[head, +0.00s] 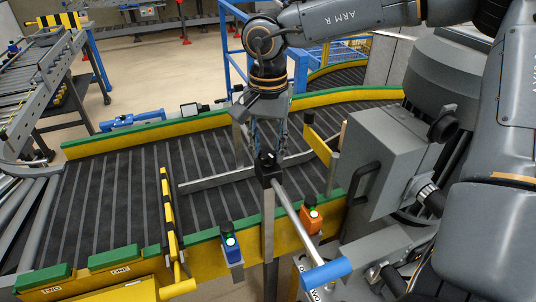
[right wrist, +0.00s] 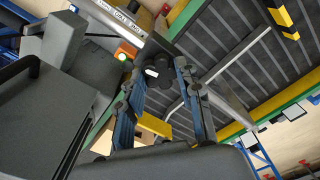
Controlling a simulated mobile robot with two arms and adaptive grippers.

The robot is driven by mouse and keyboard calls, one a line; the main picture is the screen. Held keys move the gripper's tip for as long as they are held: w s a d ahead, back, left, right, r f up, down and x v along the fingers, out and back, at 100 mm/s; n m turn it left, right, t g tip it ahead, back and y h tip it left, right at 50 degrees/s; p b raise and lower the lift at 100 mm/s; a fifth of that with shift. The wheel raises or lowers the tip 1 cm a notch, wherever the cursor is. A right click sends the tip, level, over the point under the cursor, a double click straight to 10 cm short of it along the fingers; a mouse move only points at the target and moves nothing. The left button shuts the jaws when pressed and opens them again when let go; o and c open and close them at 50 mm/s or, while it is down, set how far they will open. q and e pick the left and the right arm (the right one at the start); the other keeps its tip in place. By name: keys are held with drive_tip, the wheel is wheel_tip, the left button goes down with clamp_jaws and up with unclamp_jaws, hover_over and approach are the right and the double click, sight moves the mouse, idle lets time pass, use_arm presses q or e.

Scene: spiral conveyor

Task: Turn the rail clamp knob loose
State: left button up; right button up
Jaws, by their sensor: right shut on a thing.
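The rail clamp (head: 268,170) is a black block on an upright metal post beside the conveyor's near edge. A small black knob (head: 268,156) tops it. My right gripper (head: 268,147) comes down from above, fingers on either side of the knob. In the right wrist view the blue-sided fingers of my right gripper (right wrist: 163,70) close on the dark knob (right wrist: 158,66). The contact itself is partly hidden. A grey guide rail (head: 215,180) runs left from near the clamp over the belt. My left gripper is not in view.
A rod with a blue handle (head: 326,273) slopes toward me from the clamp. Blue (head: 231,243) and orange (head: 310,217) button boxes flank the post on the conveyor edge. A yellow-black striped bar (head: 168,210) stands left. A grey cabinet (head: 385,160) stands close on the right.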

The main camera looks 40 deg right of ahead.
drive_tip(key=n+b, duration=0.1)
drive_tip(key=n, duration=0.1)
drive_tip(key=shift+f+n, duration=0.1)
drive_tip(key=shift+n, duration=0.3)
drive_tip(key=n, duration=0.2)
drive_tip(key=shift+n+b, duration=0.3)
drive_tip(key=shift+n, duration=0.1)
drive_tip(key=n, duration=0.5)
drive_tip(key=shift+n, duration=0.4)
drive_tip(key=o, duration=1.1)
drive_tip(key=shift+o, duration=0.2)
drive_tip(key=shift+r, duration=0.2)
